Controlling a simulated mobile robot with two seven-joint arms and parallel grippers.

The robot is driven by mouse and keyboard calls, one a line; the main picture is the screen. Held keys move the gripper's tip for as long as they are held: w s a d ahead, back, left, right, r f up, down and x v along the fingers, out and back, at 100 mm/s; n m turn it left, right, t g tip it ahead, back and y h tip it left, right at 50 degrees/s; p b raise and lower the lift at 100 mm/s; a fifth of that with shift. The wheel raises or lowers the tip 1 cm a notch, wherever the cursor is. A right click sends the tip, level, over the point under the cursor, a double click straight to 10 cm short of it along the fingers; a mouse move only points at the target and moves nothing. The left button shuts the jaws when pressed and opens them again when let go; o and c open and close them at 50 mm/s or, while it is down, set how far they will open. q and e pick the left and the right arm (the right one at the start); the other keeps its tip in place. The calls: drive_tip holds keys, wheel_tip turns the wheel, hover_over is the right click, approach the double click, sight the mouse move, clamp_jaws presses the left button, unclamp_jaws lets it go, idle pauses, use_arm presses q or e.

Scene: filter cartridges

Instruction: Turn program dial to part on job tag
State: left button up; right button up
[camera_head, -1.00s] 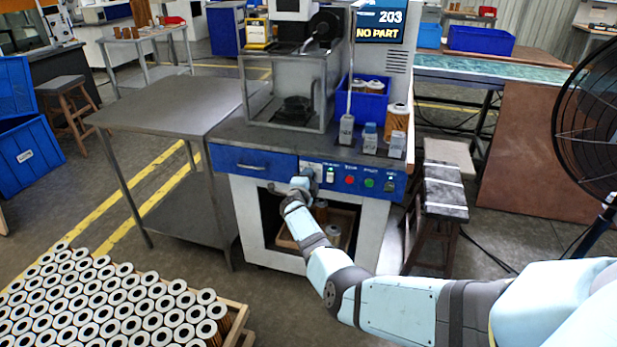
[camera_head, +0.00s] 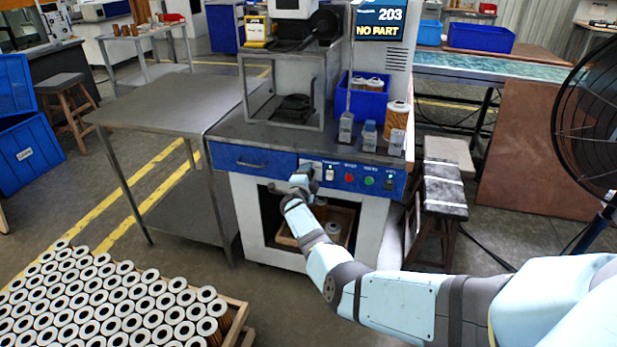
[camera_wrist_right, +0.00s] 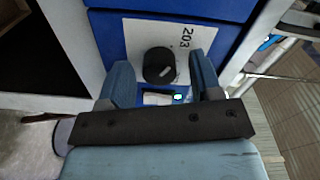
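The program dial (camera_wrist_right: 158,62) is a round black knob with a light mark on a white plate; the number 203 (camera_wrist_right: 187,38) is printed beside it, sideways. The mark lies on the knob's lower right in the right wrist view. My right gripper (camera_wrist_right: 161,62) is open, a finger on each side of the dial with gaps between. In the head view my right gripper (camera_head: 303,181) is at the left of the blue control panel (camera_head: 345,177) and hides the dial. The display (camera_head: 381,22) reads 203 and NO PART. I cannot make out a job tag. My left gripper is not in view.
The panel has a red button (camera_head: 349,178) and a green button (camera_head: 369,181) right of my gripper. A drawer (camera_head: 252,162) is to the left. A steel table (camera_head: 160,105) stands left of the machine, a stool (camera_head: 445,190) right. A crate of cartridges (camera_head: 236,322) is lower left.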

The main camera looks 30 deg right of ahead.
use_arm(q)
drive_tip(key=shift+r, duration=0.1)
use_arm(e)
drive_tip(key=shift+a, duration=0.1)
use_arm(q)
drive_tip(key=p, duration=0.3)
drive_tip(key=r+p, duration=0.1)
drive_tip(key=p, duration=0.2)
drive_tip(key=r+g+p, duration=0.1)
drive_tip(key=p, duration=0.2)
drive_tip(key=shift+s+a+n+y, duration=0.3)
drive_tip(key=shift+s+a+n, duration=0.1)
use_arm(e)
drive_tip(key=v, duration=1.3)
drive_tip(key=shift+s+a, duration=0.2)
drive_tip(key=shift+s, duration=0.1)
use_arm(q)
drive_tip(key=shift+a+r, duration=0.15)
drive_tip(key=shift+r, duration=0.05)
use_arm(e)
drive_tip(key=shift+f, duration=0.1)
